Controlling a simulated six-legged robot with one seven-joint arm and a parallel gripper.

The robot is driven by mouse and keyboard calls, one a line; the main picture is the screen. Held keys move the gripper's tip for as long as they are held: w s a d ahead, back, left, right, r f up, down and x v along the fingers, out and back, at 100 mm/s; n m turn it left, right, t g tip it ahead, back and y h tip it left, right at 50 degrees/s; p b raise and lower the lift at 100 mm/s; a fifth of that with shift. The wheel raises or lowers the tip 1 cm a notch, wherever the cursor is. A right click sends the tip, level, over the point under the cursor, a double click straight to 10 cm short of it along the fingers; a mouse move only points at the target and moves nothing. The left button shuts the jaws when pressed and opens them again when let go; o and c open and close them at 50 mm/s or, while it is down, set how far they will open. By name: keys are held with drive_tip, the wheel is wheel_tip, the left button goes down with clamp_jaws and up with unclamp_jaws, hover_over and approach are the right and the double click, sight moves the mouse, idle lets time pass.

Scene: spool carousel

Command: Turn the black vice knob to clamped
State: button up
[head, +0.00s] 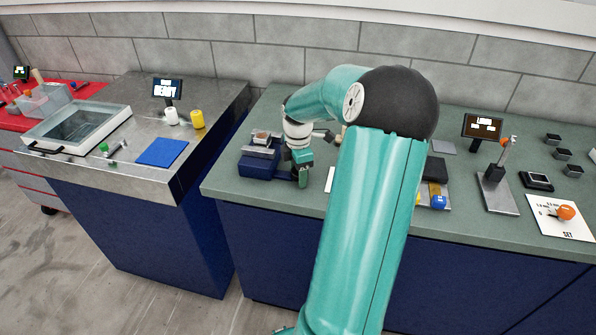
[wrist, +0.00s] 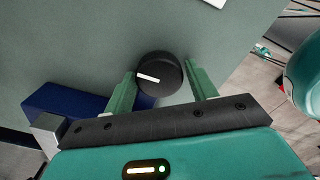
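The black vice knob (wrist: 160,74) shows in the wrist view as a round knob with a white pointer line. It lies between the two green fingers of my gripper (wrist: 162,84). The fingers are open, with a gap between the knob and the right finger; the left finger is close to the knob's edge, and I cannot tell if it touches. In the head view my gripper (head: 303,180) points down at the right end of the blue vice (head: 257,167), where it hides the knob. The blue vice body also shows in the wrist view (wrist: 68,101).
A small block (head: 262,138) sits at the top of the vice. The green bench top (head: 228,184) is clear at the front left. A blue ball-like part (head: 438,202) and a stand with an orange tip (head: 497,180) are to the right. A screen (head: 482,127) stands behind.

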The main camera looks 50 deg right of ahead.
drive_tip(key=c, duration=0.6)
